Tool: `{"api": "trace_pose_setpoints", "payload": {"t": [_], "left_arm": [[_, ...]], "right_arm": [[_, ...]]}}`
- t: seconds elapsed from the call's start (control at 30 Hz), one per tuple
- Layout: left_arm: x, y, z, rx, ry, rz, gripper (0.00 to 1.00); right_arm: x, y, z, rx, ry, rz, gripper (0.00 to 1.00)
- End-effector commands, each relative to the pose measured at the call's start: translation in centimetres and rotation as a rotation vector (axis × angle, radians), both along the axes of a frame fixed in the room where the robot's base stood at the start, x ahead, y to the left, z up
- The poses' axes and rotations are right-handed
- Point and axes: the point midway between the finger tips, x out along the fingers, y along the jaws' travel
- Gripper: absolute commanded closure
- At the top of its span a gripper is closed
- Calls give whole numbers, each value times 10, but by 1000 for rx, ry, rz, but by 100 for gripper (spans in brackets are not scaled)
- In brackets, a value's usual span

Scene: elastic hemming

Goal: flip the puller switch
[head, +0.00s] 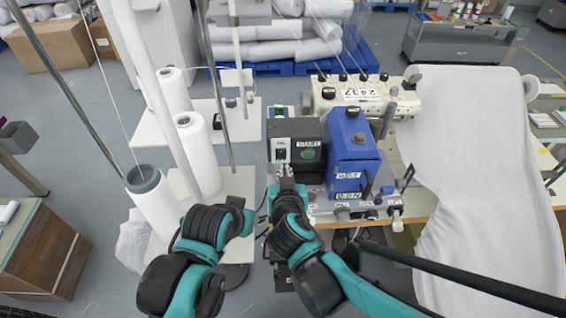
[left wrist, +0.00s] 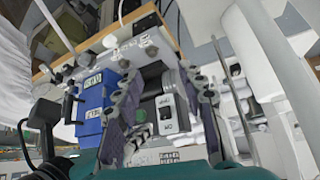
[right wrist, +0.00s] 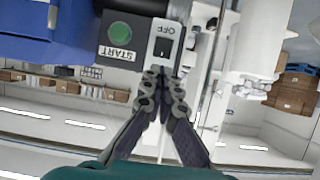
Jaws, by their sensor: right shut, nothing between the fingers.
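The puller switch (head: 281,154) is a black rocker on a pale plate on the front of a black control box (head: 311,135). In the right wrist view the rocker (right wrist: 163,46) shows beside an OFF label. My right gripper (head: 287,182) is shut and empty, its fingertips (right wrist: 167,74) just short of the switch plate; I cannot tell whether they touch it. In the left wrist view my left gripper (left wrist: 165,85) has its fingers spread wide, and the switch plate (left wrist: 166,110) shows between them at a distance. In the head view its fingers are hidden.
A green START button (right wrist: 120,31) is next to the switch. A blue box (head: 352,150) with labels stands right of it, below a sewing machine (head: 365,97). White thread cones (head: 198,150) stand left. White fabric (head: 475,150) hangs over the table's right side.

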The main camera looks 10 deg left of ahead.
Motion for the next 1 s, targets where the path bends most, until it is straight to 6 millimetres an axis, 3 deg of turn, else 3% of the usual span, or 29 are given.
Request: {"api": "trace_pose_setpoints", "payload": {"t": [0.2, 0.6, 0.73, 0.77, 0.87, 1.0], "left_arm": [[0, 0, 11, 0, 0, 0, 60], [0, 0, 11, 0, 0, 0, 60], [1, 0, 10, 13, 0, -11, 92], [2, -1, 10, 25, 1, -20, 100], [7, -1, 6, 101, -1, -76, 100], [22, -4, 0, 305, -14, -221, 100]], "right_arm": [[-27, -7, 14, -1, 0, 3, 100], [-33, -9, 16, 0, 0, 1, 100], [-32, -15, 16, -5, 5, -8, 100], [-31, -19, 16, -9, 10, -15, 100], [-25, -48, 13, -33, 45, -58, 100], [-22, -116, 6, -83, 141, -151, 100]]}}
